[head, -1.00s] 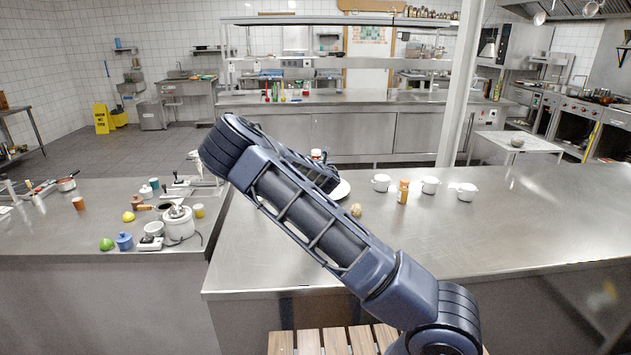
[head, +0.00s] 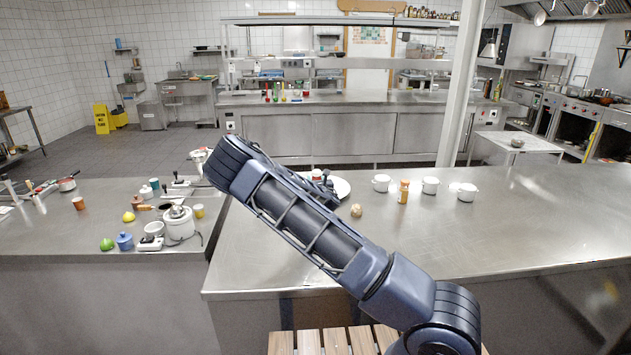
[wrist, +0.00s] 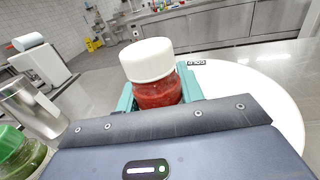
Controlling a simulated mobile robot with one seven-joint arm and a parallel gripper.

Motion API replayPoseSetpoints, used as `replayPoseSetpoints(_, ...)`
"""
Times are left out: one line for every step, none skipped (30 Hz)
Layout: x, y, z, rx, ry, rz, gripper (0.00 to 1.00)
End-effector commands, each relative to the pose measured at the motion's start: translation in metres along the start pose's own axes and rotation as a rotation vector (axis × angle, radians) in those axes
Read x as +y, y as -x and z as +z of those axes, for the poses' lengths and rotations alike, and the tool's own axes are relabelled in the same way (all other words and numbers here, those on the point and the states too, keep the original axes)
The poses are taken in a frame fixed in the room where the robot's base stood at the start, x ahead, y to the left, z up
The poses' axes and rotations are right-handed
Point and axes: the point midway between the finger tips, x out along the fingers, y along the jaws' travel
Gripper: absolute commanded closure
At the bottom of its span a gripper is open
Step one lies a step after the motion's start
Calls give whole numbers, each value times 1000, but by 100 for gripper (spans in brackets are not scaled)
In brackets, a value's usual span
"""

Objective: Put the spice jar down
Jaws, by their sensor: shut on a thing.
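The spice jar has a white lid and red contents. It stands out in the wrist view (wrist: 154,75), where my gripper (wrist: 158,102) is shut on it with a teal finger at each side. In the head view the jar shows small (head: 317,174) behind my arm, low over the counter near the white round plate (head: 342,187). The plate also fills the right of the wrist view (wrist: 285,105). The jar's base is hidden, so I cannot tell whether it touches anything.
A green jar (wrist: 18,150) and a metal container (wrist: 32,107) are at the left in the wrist view. On the counter (head: 480,230) are a brown lump (head: 356,210), an orange shaker (head: 403,192) and white cups (head: 430,185). The counter's front is clear.

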Motion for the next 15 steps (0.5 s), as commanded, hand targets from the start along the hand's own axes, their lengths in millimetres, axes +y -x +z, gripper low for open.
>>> replayPoseSetpoints(0,0,0,0,0,0,88)
replayPoseSetpoints(0,0,0,0,0,0,88)
replayPoseSetpoints(0,0,-1,0,0,0,88)
replayPoseSetpoints(0,0,-2,0,0,0,88)
replayPoseSetpoints(0,0,-3,0,0,0,88)
replayPoseSetpoints(0,0,-4,0,0,0,88)
replayPoseSetpoints(0,0,-5,0,0,0,88)
replayPoseSetpoints(0,0,-5,0,1,0,88)
replayPoseSetpoints(0,0,-6,0,1,0,88)
replayPoseSetpoints(0,0,-7,0,1,0,88)
replayPoseSetpoints(0,0,-8,0,1,0,88)
replayPoseSetpoints(0,0,-9,0,1,0,88)
replayPoseSetpoints(0,0,-9,0,1,0,88)
replayPoseSetpoints(0,0,-10,0,1,1,88)
replayPoseSetpoints(0,0,-11,0,1,1,88)
